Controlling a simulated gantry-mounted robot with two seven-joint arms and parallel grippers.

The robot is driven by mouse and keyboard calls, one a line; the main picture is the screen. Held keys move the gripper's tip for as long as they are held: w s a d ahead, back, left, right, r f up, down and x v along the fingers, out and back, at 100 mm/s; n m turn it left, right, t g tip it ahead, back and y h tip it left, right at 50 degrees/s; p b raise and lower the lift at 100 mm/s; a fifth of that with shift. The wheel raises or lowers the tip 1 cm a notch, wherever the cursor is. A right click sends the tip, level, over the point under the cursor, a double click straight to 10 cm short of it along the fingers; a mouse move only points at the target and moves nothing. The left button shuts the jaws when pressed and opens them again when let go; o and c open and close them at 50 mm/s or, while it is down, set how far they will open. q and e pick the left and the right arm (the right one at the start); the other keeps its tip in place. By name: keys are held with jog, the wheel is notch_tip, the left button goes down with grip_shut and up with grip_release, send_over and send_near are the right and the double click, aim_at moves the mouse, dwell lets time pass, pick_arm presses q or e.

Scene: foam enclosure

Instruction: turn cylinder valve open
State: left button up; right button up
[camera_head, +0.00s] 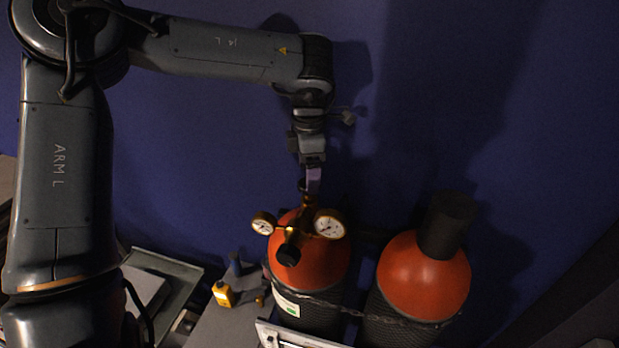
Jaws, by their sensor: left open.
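An orange-topped gas cylinder (325,262) stands upright at the lower middle. It carries a brass regulator with two round gauges, one on the left (263,224) and one on the right (330,225), and a black knob (288,255) in front. The cylinder valve (306,188) is at the top, mostly hidden by my gripper. My left gripper (312,182) points down right at the valve, behind the regulator. Its jaws are open; I cannot tell whether they touch the valve. My right gripper is out of view.
A second orange cylinder (415,285) with a black cap (447,225) stands to the right. A chain (340,308) runs across both cylinders. A yellow device (223,293) lies on a grey surface at the left. A blue wall (500,110) is behind.

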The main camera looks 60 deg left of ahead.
pick_arm(q)
jog(key=shift+f, duration=0.95)
jog(key=shift+c, duration=0.4)
jog(key=c, duration=1)
